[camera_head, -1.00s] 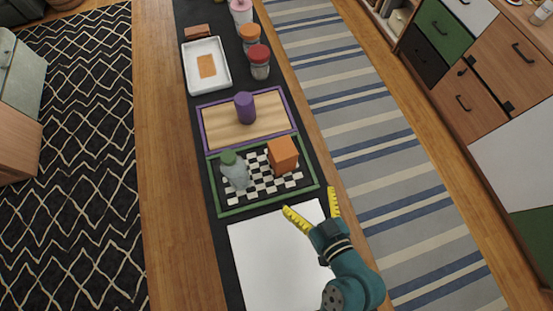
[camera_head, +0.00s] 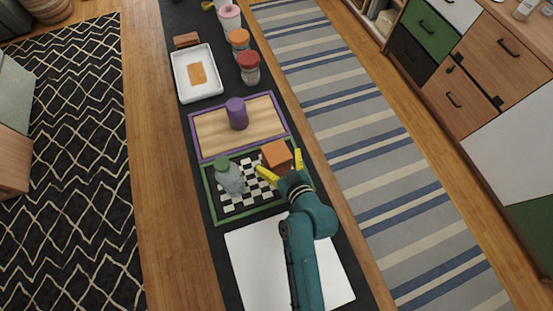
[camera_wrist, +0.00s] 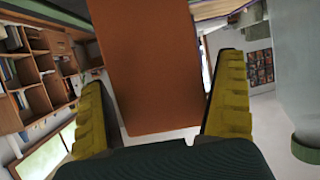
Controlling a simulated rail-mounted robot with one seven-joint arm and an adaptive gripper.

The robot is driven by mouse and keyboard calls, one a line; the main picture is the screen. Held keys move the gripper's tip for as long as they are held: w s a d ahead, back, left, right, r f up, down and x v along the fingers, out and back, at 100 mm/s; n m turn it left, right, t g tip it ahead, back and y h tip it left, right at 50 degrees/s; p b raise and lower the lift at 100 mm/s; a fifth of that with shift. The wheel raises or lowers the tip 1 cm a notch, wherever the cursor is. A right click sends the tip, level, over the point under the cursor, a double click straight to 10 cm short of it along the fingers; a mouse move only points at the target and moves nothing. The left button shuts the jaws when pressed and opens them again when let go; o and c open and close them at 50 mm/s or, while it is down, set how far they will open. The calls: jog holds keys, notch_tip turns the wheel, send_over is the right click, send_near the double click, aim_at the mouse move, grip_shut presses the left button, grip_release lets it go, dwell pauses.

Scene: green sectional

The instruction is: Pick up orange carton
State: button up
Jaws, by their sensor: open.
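The orange carton (camera_head: 276,154) stands on the right part of the checkered tray (camera_head: 210,196) with a green rim. My gripper (camera_head: 282,174) is open, its yellow fingers at the near side of the carton. In the wrist view the carton (camera_wrist: 150,65) fills the middle, between the two spread fingers of my gripper (camera_wrist: 165,115). Gaps show between the carton and both fingers, and the fingers are not shut on it. The carton's lower near side is partly hidden by my gripper in the head view.
A grey bottle with a green cap (camera_head: 229,177) stands left of the carton on the same tray. Behind is a purple-rimmed wooden tray (camera_head: 212,135) with a purple cylinder (camera_head: 237,113). A white sheet (camera_head: 255,262) lies nearer. Jars (camera_head: 249,68) stand farther back.

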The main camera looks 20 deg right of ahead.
jog(key=shift+f, duration=0.1)
jog(key=c, duration=0.9)
jog(key=shift+c, duration=0.2)
